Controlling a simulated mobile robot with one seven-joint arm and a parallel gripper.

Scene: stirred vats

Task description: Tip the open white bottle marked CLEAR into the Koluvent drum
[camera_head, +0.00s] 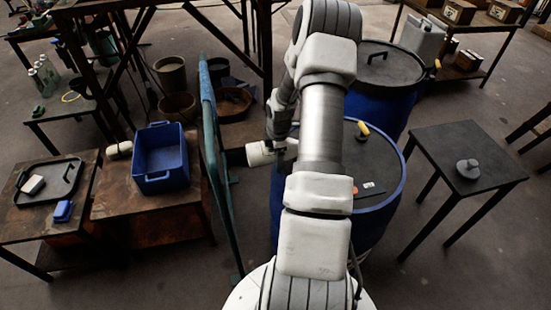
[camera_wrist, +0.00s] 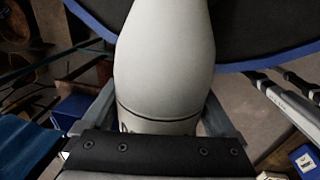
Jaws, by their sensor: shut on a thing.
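My gripper (camera_wrist: 160,115) is shut on a white bottle (camera_wrist: 163,65); a finger shows on each side of it in the wrist view. In the head view the bottle (camera_head: 260,153) lies tilted well over at the left rim of the near blue drum (camera_head: 398,196), partly hidden behind my arm. Its mouth and marking cannot be made out. The near drum has a dark top with a yellow piece and a small label. A second blue drum (camera_head: 388,106) stands behind it. I cannot read which one is Koluvent. In the wrist view a blue-rimmed dark drum top (camera_wrist: 265,25) lies beyond the bottle.
A green-blue rail (camera_head: 211,150) stands left of the near drum. A blue bin (camera_head: 162,160) and a white container (camera_head: 119,150) are on the left bench, with a dark tray (camera_head: 62,196) nearby. A right table (camera_head: 440,140) holds a grey piece (camera_head: 468,169).

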